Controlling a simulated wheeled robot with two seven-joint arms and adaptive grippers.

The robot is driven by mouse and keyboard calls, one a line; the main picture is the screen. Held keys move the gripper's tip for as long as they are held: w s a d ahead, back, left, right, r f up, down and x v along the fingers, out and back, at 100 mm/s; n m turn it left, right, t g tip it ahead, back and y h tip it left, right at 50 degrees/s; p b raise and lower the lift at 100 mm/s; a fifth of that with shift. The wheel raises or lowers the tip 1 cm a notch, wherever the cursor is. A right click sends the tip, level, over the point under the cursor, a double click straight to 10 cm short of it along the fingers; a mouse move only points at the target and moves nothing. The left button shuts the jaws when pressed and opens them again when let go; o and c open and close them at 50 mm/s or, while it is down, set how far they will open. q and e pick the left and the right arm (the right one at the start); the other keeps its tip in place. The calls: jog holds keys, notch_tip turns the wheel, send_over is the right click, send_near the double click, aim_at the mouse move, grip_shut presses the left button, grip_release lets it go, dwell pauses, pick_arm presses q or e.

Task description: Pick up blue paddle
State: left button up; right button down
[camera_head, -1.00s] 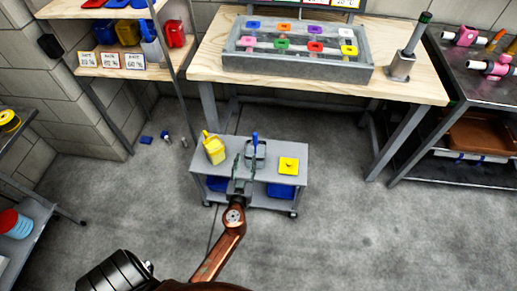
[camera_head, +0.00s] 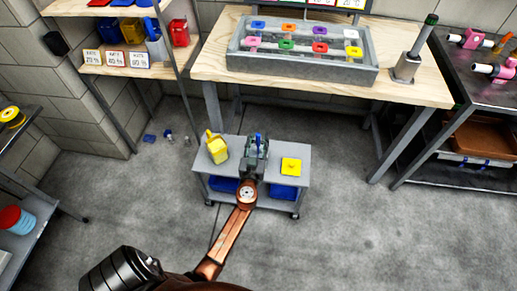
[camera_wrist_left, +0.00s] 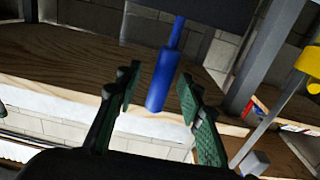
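The blue paddle (camera_head: 258,139) stands upright in a small grey holder on the grey cart (camera_head: 266,172). In the left wrist view the blue paddle (camera_wrist_left: 164,72) shows as a blue shaft with a thinner upper end. My left gripper (camera_head: 256,150) is at the holder, in front of the paddle. In the wrist view its green-padded fingers (camera_wrist_left: 160,92) are open, one on each side of the paddle, with gaps visible on both sides. The paddle's lower end is hidden. My right gripper is not in view.
A yellow jug (camera_head: 217,148) stands left on the cart, and a yellow square item (camera_head: 291,166) lies right. A wooden workbench (camera_head: 215,62) with a grey tray (camera_head: 300,62) stands behind.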

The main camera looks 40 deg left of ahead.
pick_arm(q)
jog(key=shift+c, duration=0.7)
grip_shut()
jog(key=shift+r, duration=0.15)
